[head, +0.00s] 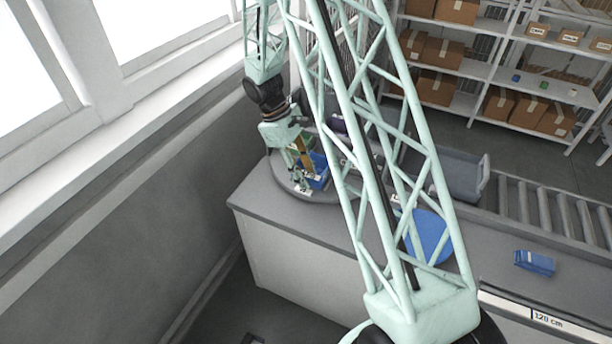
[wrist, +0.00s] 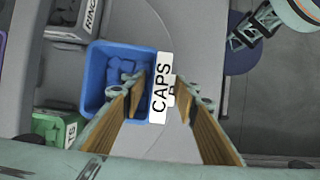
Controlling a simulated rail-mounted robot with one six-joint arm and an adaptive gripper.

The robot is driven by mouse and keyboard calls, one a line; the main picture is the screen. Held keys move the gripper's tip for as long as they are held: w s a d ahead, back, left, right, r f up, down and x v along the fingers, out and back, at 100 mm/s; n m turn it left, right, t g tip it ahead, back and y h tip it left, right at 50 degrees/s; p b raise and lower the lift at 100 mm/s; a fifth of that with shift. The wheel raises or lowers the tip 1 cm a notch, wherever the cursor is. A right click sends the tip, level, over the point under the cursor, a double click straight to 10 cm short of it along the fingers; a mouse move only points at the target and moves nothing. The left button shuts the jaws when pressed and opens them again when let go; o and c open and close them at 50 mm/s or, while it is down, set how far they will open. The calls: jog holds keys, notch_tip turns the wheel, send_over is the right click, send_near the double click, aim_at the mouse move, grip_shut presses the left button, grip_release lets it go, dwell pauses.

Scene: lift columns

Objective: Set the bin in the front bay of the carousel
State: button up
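The blue bin (wrist: 92,100) with a white CAPS label (wrist: 161,88) holds several small blue pieces. In the head view the blue bin (head: 319,171) is on the round grey carousel (head: 282,177) at the far-left end of the counter. My gripper (wrist: 161,80) is over the bin's labelled side, one finger on the inner side and one outside. A gap shows between the fingertips around the label, so it looks open. In the head view my gripper (head: 303,170) is low at the bin and hides part of it. Contact is unclear.
A blue disc (head: 428,236), a small blue box (head: 534,263) and a grey tote (head: 460,176) are along the counter and conveyor. A window wall is at left.

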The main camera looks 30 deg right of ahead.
jog(key=shift+r, duration=0.1)
jog(key=v, duration=1.2)
jog(key=shift+r, duration=0.15)
dwell(0.7)
